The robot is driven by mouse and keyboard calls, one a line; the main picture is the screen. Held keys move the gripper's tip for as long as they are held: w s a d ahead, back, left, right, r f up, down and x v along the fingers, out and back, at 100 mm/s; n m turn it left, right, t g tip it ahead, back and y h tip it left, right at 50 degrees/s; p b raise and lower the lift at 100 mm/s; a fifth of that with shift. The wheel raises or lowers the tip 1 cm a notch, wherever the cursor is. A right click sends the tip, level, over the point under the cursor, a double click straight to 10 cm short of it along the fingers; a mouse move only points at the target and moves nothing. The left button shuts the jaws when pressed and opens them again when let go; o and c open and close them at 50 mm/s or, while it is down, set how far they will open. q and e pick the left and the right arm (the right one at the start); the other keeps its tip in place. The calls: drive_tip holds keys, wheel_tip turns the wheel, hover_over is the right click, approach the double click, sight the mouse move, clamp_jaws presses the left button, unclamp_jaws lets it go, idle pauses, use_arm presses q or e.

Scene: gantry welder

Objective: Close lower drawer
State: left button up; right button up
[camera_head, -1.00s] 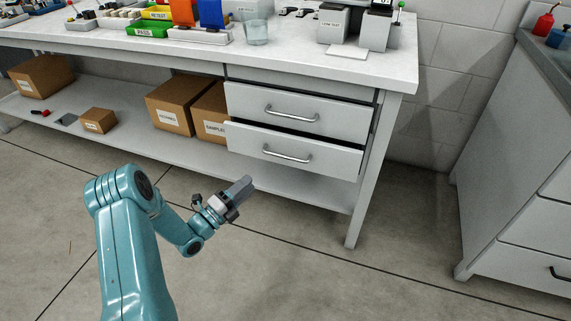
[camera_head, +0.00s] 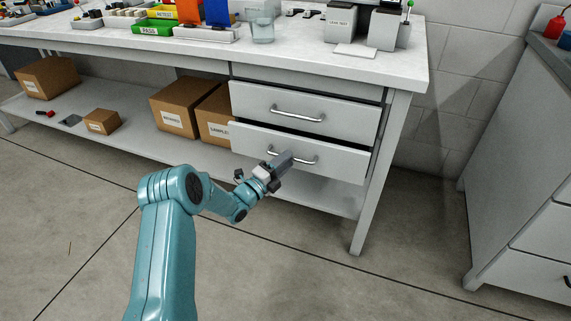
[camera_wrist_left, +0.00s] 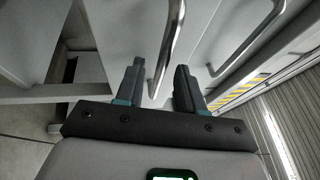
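The lower drawer (camera_head: 345,161) is a light grey drawer front under the right end of the bench. It stands out a little, with a dark gap above it. Its metal bar handle (camera_head: 306,161) is partly hidden behind my left gripper (camera_head: 284,159). In the wrist view, my left gripper (camera_wrist_left: 158,84) is open, its two dark fingers apart. The handle (camera_wrist_left: 163,55) shows between and just beyond the fingertips; I cannot tell whether they touch it. My right gripper is not in view.
The upper drawer (camera_head: 350,115) with its own handle (camera_head: 298,113) is also slightly out. Cardboard boxes (camera_head: 180,105) stand on the lower shelf at left. A bench leg (camera_head: 372,200) stands right of the drawers. A grey cabinet (camera_head: 520,190) is at far right. The floor between is clear.

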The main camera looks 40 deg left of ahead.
use_arm(q)
drive_tip(key=shift+w+d, duration=0.1)
drive_tip(key=shift+w, duration=0.2)
clamp_jaws()
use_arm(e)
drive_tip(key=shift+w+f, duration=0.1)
